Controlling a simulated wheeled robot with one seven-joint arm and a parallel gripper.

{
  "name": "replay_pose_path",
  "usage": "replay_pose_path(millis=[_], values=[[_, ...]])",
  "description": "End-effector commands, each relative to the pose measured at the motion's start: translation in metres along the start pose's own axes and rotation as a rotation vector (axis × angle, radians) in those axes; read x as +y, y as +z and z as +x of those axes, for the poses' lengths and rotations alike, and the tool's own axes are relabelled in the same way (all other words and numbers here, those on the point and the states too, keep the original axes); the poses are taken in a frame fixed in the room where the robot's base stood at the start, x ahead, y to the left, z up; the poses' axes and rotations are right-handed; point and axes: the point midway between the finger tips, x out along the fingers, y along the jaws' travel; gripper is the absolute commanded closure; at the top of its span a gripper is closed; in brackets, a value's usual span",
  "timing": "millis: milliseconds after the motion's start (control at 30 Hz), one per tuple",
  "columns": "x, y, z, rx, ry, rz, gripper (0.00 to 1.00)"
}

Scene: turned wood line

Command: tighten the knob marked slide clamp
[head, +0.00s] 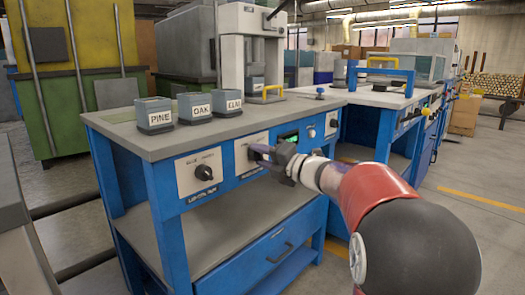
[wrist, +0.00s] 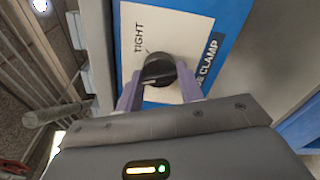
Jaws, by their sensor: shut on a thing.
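The slide clamp knob (wrist: 160,69) is black and round with a raised grip bar. It sits on a white plate (wrist: 187,32) marked "TIGHT", on a blue panel whose partly covered label ends in "E CLAMP". My gripper (wrist: 160,86) is shut on this knob, with one purple finger on each side. The bar lies roughly across the wrist view, not clearly in line with the "TIGHT" mark. In the head view my gripper (head: 262,154) is at the front panel of the blue bench and hides the knob.
Another black knob (head: 204,172) sits on a white plate to the left on the same panel. A lit green display (head: 288,138) is to the right. Bins marked PINE (head: 155,115), OAK (head: 195,106) and ELM (head: 229,104) stand on the grey benchtop (head: 180,139). A drawer handle (head: 280,253) is below.

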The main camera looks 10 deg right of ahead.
Motion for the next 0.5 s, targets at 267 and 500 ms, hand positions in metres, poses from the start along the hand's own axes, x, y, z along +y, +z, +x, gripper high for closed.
replay_pose_path(millis=[267, 500], values=[[0.0035, 0.0018, -0.0004, 0.000, -0.002, 0.265, 0.86], [0.0036, 0.0018, -0.0002, 0.000, -0.003, 0.494, 0.86]])
